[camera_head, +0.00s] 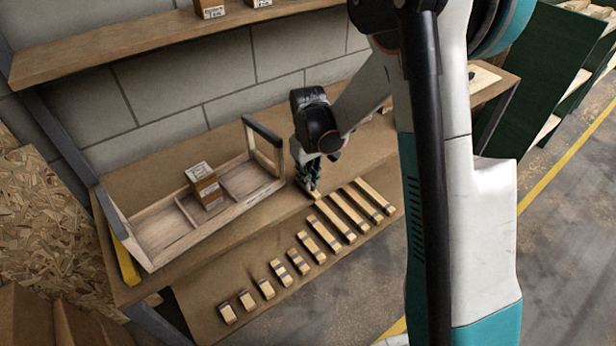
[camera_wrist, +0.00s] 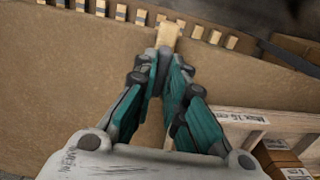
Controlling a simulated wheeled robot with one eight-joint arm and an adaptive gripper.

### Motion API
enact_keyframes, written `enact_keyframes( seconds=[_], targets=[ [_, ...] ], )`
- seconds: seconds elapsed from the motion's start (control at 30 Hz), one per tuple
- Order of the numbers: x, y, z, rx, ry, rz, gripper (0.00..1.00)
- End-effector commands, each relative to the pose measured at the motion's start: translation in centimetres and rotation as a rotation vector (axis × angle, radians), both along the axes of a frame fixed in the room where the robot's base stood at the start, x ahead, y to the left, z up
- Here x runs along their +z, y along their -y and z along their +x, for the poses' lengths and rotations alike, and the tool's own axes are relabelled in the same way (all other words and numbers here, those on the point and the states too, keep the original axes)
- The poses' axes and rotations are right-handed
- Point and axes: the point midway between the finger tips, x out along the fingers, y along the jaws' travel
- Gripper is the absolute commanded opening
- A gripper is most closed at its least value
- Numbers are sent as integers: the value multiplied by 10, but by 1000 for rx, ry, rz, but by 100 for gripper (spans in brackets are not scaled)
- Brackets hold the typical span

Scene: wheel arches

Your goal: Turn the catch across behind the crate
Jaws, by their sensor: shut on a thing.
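The crate (camera_head: 160,242) is a long, low wooden tray with compartments and an upright frame at each end. It stands on the bench to the left of my gripper (camera_head: 313,190). My gripper points down just beyond the crate's right end and is shut on a small pale wooden piece (camera_wrist: 168,36), apparently the catch. The piece sticks out past the fingertips in the wrist view, and its pivot is hidden. A yellow bar (camera_head: 126,261) lies close against the crate's left end, perhaps another catch. The crate's edge (camera_wrist: 262,121) shows at right in the wrist view.
A brown carton (camera_head: 204,187) stands in the crate's middle compartment. Several wooden blocks of graded length (camera_head: 320,234) line a lower ledge in front of the bench (camera_head: 230,224). A shelf (camera_head: 110,45) hangs above; a block wall stands behind.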

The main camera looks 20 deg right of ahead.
Motion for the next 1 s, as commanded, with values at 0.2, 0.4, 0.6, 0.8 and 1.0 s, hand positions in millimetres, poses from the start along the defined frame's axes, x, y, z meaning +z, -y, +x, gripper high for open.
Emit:
enact_keyframes(
  seconds=[0.2,0.4,0.6,0.8,1.0],
  targets=[
    [-1,0,-1,1,-2,-1,32],
    [0,0,0,0,-1,0,32],
    [11,0,-1,0,-1,0,32],
    [49,0,-1,0,-1,0,32],
    [88,0,-1,0,-1,0,32]
  ],
)
